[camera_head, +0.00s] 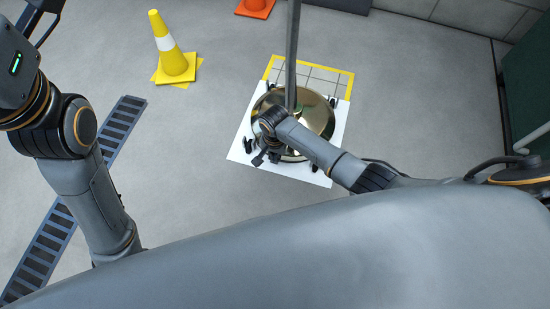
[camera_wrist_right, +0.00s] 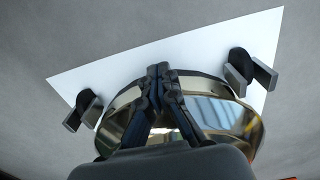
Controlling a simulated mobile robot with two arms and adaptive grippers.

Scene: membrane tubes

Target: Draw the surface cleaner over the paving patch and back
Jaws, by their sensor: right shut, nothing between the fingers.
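The surface cleaner (camera_head: 318,116) is a round, shiny brass-coloured disc with small dark castors around its rim. Its grey pole (camera_head: 292,50) rises toward the top edge of the head view. The disc covers part of the paving patch (camera_head: 318,75), whose yellow border and grey tiles show behind it. My right gripper (camera_head: 264,157) is over the near left part of the disc, shut and empty. In the right wrist view its fingers (camera_wrist_right: 160,85) are together in front of the shiny disc (camera_wrist_right: 215,110); contact cannot be told. My left gripper is out of view.
A white sheet (camera_head: 242,145) lies under the disc. A yellow cone (camera_head: 172,55) stands at the upper left, an orange one (camera_head: 256,8) at the top. A dark slotted floor strip (camera_head: 50,240) runs along the left. A green cabinet (camera_head: 530,85) stands at the right.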

